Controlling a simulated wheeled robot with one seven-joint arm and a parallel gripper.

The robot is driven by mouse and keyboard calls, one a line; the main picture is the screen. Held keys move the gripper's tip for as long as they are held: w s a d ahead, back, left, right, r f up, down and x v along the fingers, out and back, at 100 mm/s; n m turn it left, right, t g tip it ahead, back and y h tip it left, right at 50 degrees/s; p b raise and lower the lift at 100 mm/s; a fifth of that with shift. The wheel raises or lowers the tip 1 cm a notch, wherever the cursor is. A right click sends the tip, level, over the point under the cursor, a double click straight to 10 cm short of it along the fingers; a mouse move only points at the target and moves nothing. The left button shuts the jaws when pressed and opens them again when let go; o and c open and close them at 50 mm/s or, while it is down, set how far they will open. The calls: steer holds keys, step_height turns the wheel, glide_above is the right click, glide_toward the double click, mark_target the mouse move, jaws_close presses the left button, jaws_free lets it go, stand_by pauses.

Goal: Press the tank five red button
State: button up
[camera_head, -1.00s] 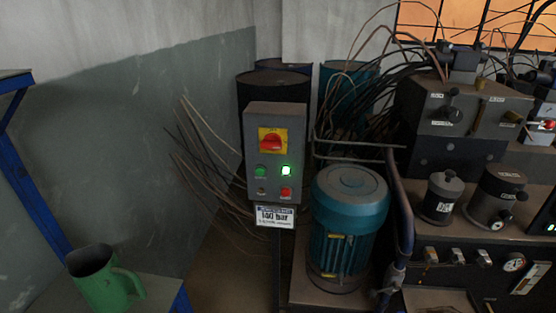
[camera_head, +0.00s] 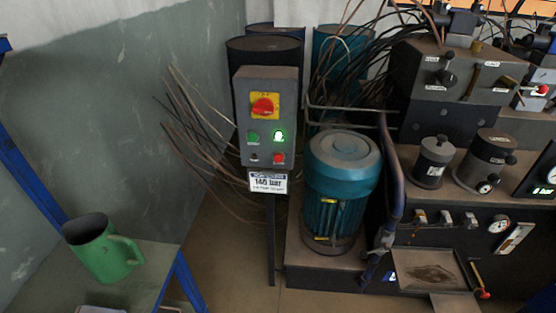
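A grey control box (camera_head: 242,112) stands on a thin post left of the blue-green motor (camera_head: 341,185). Its face has a red rotary switch on a yellow plate (camera_head: 264,106) at the top. Below are a green button (camera_head: 253,136), a brightly lit green-white one (camera_head: 278,136), a dark knob (camera_head: 254,157) and a small red button (camera_head: 278,158) at the lower right. A white sign reading "140 bar" (camera_head: 267,182) hangs under the box. I cannot read a tank number on it. My gripper is not in view.
A green jug (camera_head: 100,249) stands on a blue-legged table (camera_head: 150,272) at the lower left. Hydraulic blocks with levers (camera_head: 455,75) and many cables fill the right. Dark drums (camera_head: 262,62) stand behind the box. Bare floor (camera_head: 232,262) lies in front of its post.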

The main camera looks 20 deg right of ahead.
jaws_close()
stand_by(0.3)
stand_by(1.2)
